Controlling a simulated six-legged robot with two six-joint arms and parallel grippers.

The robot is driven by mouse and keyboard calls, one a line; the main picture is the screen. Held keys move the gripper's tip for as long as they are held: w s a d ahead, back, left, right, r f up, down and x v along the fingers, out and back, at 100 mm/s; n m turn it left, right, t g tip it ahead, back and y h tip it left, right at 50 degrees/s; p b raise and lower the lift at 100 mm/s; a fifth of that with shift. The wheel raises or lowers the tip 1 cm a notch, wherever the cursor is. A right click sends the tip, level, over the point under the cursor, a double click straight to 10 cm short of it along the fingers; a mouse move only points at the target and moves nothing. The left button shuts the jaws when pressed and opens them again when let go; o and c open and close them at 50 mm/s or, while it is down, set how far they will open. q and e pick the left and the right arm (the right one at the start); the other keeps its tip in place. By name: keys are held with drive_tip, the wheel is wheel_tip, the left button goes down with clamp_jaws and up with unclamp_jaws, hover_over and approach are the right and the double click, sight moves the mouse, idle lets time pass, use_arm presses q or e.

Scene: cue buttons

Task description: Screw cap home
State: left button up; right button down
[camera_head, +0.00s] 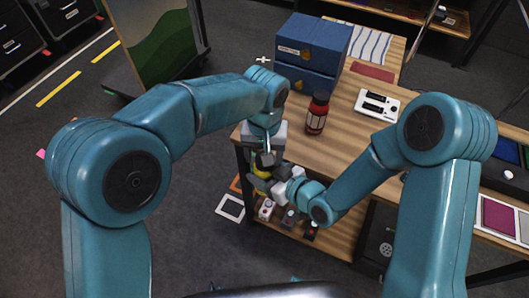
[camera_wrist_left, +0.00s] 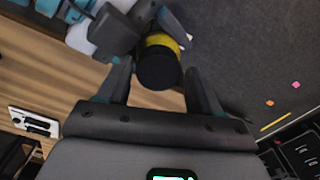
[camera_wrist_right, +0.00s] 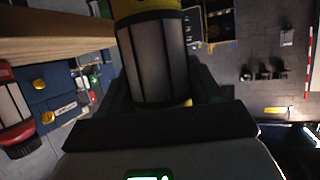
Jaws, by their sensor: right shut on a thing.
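My right gripper (camera_head: 268,182) is shut on a dark grey ribbed cylinder (camera_wrist_right: 153,62) with yellow parts, held off the table's near left corner. The right wrist view shows it between the fingers. The left wrist view shows its yellow band (camera_wrist_left: 160,41) and a round black end (camera_wrist_left: 158,69), probably the cap. My left gripper (camera_head: 264,150) is above it. Its fingers stand apart on either side of the black end, with gaps visible and no clear contact. Whether the black end is fully seated cannot be told.
A wooden table (camera_head: 345,130) holds a red bottle with a dark top (camera_head: 317,114), a blue box unit (camera_head: 310,52) and a white device (camera_head: 377,105). Small items stand on the shelf below. The floor to the left is mostly clear, with a painted board (camera_head: 152,40) behind.

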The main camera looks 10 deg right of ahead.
use_arm(q)
drive_tip(key=shift+s+d, duration=0.1)
drive_tip(key=shift+d, duration=0.05)
drive_tip(key=shift+r, duration=2.3)
drive_tip(key=shift+c, duration=0.4)
